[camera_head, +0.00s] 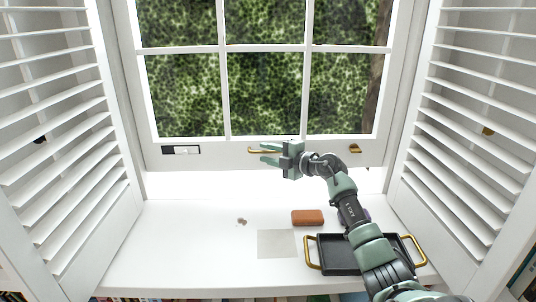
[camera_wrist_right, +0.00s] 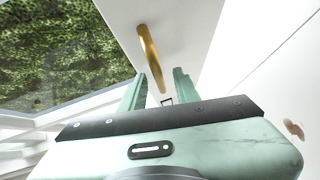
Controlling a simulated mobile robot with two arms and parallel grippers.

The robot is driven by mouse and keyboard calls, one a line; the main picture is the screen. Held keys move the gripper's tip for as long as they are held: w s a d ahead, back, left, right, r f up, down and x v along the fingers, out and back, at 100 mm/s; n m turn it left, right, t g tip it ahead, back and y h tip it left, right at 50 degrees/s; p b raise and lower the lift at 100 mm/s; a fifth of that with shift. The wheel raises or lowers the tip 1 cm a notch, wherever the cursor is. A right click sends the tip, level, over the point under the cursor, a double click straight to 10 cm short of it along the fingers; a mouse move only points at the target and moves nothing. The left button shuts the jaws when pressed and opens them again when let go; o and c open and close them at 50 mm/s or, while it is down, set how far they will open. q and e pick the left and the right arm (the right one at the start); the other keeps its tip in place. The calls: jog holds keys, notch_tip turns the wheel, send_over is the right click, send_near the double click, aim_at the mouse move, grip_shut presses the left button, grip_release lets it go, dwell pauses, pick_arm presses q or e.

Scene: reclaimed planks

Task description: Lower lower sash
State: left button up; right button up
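The white lower sash (camera_head: 220,155) is raised, with a bright gap between its bottom rail and the sill. A brass handle (camera_head: 256,151) sits on the bottom rail, left of my right gripper (camera_head: 269,154). The right gripper is open, its fingers pointing left at the rail. In the right wrist view the brass handle (camera_wrist_right: 150,58) stands out beyond and between the two spread fingers (camera_wrist_right: 158,92). I cannot tell whether either finger touches it. My left gripper is not in view.
White louvred shutters (camera_head: 55,140) (camera_head: 470,140) stand open on both sides. On the sill (camera_head: 190,240) lie a reddish-brown block (camera_head: 307,217), a pale sheet (camera_head: 276,244), small crumbs (camera_head: 242,221) and a black tray (camera_head: 335,253) with brass handles. A brass fitting (camera_head: 355,149) is on the rail's right.

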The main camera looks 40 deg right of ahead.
grip_shut()
dwell(1.3)
